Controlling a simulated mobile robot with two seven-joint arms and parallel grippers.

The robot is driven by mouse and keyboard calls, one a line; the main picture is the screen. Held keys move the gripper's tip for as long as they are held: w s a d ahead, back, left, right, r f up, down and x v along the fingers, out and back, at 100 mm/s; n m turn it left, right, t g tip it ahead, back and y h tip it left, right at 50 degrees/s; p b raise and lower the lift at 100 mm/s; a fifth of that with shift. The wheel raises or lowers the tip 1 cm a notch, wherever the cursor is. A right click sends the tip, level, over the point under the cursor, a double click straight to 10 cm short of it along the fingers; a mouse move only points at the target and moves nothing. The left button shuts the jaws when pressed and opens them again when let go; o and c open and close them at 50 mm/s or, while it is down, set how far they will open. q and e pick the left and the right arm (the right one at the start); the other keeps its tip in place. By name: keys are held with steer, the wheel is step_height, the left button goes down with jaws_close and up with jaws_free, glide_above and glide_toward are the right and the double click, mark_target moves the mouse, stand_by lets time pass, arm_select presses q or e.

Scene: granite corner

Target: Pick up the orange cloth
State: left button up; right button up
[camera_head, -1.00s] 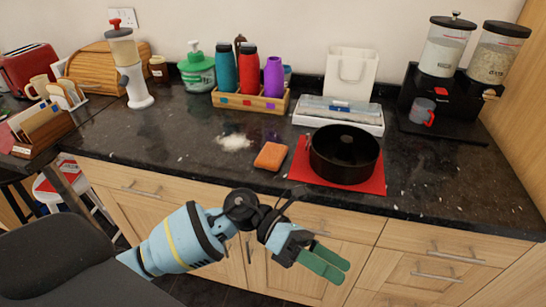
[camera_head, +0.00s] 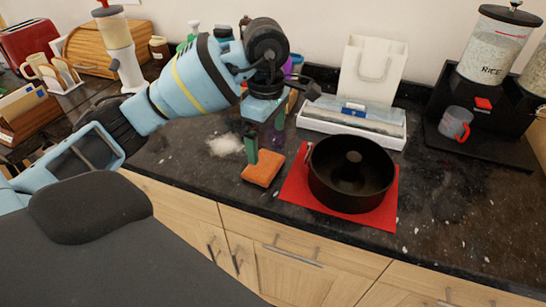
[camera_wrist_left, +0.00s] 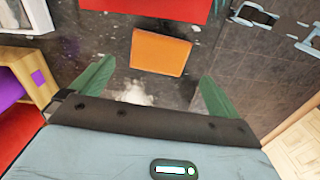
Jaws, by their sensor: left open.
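The orange cloth (camera_head: 263,168) is a small folded block lying on the dark granite counter, left of the red mat. In the left wrist view the cloth (camera_wrist_left: 160,53) lies ahead of the fingertips, roughly centred between them. My left gripper (camera_head: 264,148) reaches in from the left and points down just above the cloth; in the head view one green finger overlaps the cloth's upper edge. Its two green fingers (camera_wrist_left: 154,85) are spread apart with nothing between them. Whether a finger touches the cloth cannot be told. My right gripper is not in view.
A black ring pan (camera_head: 350,175) stands on the red mat (camera_head: 297,190) right of the cloth. A white tray (camera_head: 393,139) and a white bag (camera_head: 372,70) stand behind. White powder (camera_head: 224,146) lies to the left. My arm hides most of the bottle rack.

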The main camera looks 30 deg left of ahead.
mark_target(269, 165)
arm_select(q)
steer(key=shift+s+f, duration=0.25)
steer(key=shift+f, duration=0.95)
steer(key=shift+d+f, duration=0.1)
steer(key=shift+f, duration=0.3)
steer(key=f, duration=0.4)
steer(key=shift+w+d+f, duration=0.1)
steer(key=shift+w, duration=0.15)
steer(key=shift+f, duration=0.2)
steer(key=shift+c, duration=0.4)
steer(key=c, duration=0.6)
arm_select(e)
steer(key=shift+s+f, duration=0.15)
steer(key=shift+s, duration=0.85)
